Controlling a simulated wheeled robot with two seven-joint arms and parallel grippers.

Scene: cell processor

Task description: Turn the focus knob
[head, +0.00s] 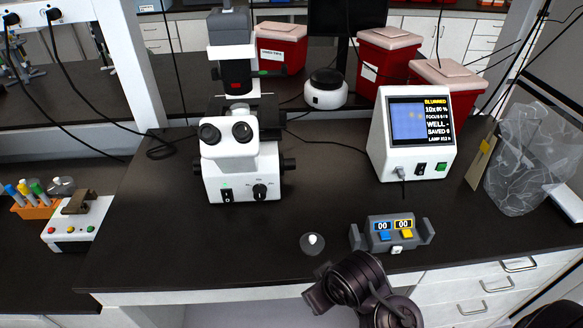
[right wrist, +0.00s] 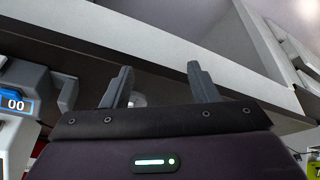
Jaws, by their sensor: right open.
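A white microscope (head: 233,165) stands on the black bench, left of centre in the head view. Black side knobs show low on its body, one at the right (head: 288,164) and one at the left. A black dial (head: 259,191) is on its front. My right arm comes in at the bottom of the head view, well short of the microscope. In the right wrist view my right gripper (right wrist: 161,86) has its two fingers apart, with no object held. A monitor (head: 408,120) reads "BLURRED" with a focus line. My left gripper is not in view.
A grey counter (head: 391,234) and a small round black-and-white item (head: 312,243) sit near the bench's front edge. The counter also shows in the right wrist view (right wrist: 60,90). Red bins (head: 385,58) stand behind. Bench between microscope and monitor is clear.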

